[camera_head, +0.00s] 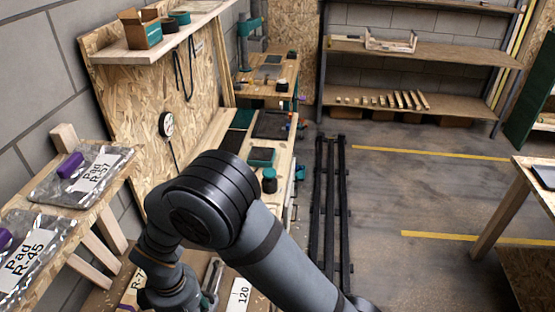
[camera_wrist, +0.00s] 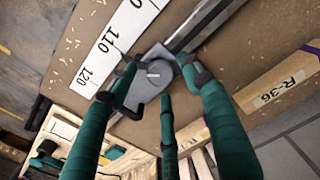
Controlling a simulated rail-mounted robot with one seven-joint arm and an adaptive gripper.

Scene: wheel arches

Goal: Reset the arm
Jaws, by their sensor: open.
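My gripper (camera_wrist: 160,82) shows in the wrist view with its teal fingers spread apart and nothing clamped between them. Its fingertips are over or beside a grey metal piece (camera_wrist: 152,82) with a small pointer, at the end of a metal bar (camera_wrist: 205,22). I cannot tell whether the fingers touch it. In the head view my arm reaches down over the bench at the lower left, and it hides most of my gripper and the work area.
A white scale strip (camera_wrist: 104,52) and a wooden bar marked R-36 (camera_wrist: 280,85) flank the metal piece. Bagged pads (camera_head: 85,172) lie on wooden supports at the left. A chipboard panel (camera_head: 130,105) stands behind my arm. The floor (camera_head: 400,195) at the right is clear.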

